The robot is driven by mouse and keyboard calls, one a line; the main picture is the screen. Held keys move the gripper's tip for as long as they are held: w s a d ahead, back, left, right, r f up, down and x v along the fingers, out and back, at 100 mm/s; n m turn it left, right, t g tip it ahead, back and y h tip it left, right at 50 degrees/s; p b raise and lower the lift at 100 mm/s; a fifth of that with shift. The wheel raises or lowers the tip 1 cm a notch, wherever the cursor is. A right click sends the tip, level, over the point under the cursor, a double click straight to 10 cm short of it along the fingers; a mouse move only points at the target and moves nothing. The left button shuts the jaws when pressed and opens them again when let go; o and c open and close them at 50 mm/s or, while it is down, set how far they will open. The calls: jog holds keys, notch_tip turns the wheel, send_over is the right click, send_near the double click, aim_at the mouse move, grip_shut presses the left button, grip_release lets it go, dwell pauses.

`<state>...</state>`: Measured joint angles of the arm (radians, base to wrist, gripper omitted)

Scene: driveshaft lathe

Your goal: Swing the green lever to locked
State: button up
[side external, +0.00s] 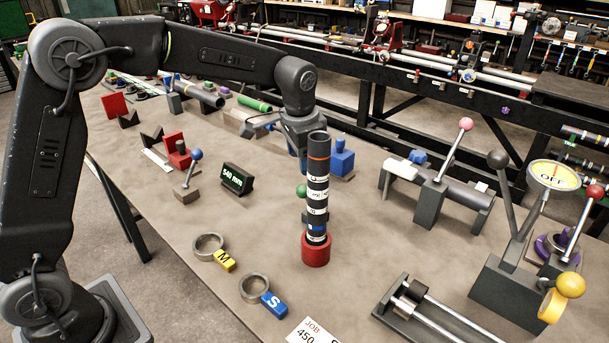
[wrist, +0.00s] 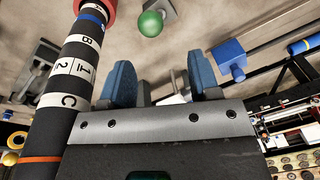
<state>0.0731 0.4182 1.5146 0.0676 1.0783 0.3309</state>
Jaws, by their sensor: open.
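The green lever's ball knob (side external: 301,190) shows just left of the black banded tube in the side view; the tube hides most of the lever. In the wrist view the green knob (wrist: 151,23) sits beyond my fingertips, near the top middle, with a grey base beside it. My gripper (wrist: 162,80) is open, its two blue-padded fingers apart with nothing between them. The knob lies ahead of the gap, apart from both fingers. In the side view my gripper (side external: 303,150) points down behind the tube, its fingers mostly hidden.
The upright black tube (side external: 318,185) stands in a red collar (side external: 316,250), close to my gripper; it also fills the left of the wrist view (wrist: 75,75). A blue block (side external: 342,158) is to the right. A blue-knobbed lever (side external: 196,156) and a 540 mm display (side external: 237,178) are left.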

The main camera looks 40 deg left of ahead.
aim_at(306, 195)
jog(key=f+n, duration=0.2)
jog(key=f, duration=0.1)
jog(key=f+n+g+h, duration=0.1)
jog(key=f+n, duration=0.1)
jog(key=f, duration=0.2)
jog(key=f+n, duration=0.3)
jog(key=shift+w+f+h, duration=0.3)
jog(key=shift+w+f, duration=0.05)
jog(key=shift+w, duration=0.05)
grip_shut()
dwell(0.5)
